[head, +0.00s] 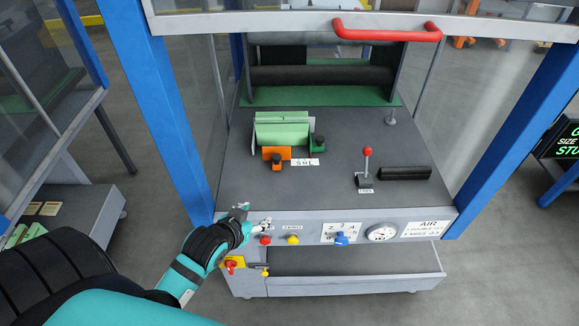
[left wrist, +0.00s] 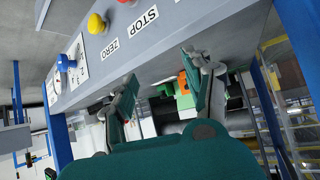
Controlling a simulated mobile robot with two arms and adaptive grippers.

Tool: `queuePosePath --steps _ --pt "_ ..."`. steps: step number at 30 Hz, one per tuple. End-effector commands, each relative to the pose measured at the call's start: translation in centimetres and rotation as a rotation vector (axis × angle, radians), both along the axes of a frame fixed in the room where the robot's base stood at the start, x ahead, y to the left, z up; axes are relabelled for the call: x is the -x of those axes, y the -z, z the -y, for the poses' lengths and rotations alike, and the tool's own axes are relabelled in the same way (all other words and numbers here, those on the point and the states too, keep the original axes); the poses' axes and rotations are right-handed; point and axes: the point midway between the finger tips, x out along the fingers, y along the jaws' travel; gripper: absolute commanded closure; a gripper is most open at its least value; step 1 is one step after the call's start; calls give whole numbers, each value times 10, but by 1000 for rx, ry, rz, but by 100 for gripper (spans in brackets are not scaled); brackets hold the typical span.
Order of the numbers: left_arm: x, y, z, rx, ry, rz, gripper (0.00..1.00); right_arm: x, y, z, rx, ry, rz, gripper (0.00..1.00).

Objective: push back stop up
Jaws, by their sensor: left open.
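A light green block assembly (head: 282,131), possibly the back stop, sits on the grey machine deck (head: 235,180); no readable label confirms this. An orange clamp with a dark knob (head: 277,157) and a dark green knob (head: 318,143) are at its front. My left gripper (head: 254,216) is at the front left edge of the deck, in front of the assembly and apart from it. In the left wrist view my gripper (left wrist: 160,66) has its fingers spread with nothing between them, beside the panel with the STOP label. My right gripper is not in view.
The front panel carries a red button (head: 265,240), a yellow button (head: 292,240), a blue knob (head: 341,239) and a gauge (head: 382,233). A red-topped lever (head: 367,165) and a black bar (head: 405,173) stand on the right of the deck. Blue posts (head: 160,110) flank it.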

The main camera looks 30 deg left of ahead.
Motion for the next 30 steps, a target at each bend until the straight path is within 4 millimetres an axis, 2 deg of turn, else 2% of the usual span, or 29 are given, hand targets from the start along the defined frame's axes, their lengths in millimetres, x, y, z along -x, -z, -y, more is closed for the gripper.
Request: queuePosePath --steps 3,6,10,14,17,30 --pt "-18 -31 -23 -1 -34 129 48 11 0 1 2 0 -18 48" --pt "-28 -52 -37 -2 -53 217 48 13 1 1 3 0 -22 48" --pt "-36 -70 -47 -1 -67 286 48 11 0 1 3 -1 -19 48" --pt "-48 -68 -50 -1 -68 296 48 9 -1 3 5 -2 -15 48" --pt "-63 -62 -53 -1 -69 296 48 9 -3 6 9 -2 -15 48" --pt "-151 -24 -66 -2 -68 291 48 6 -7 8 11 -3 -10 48"
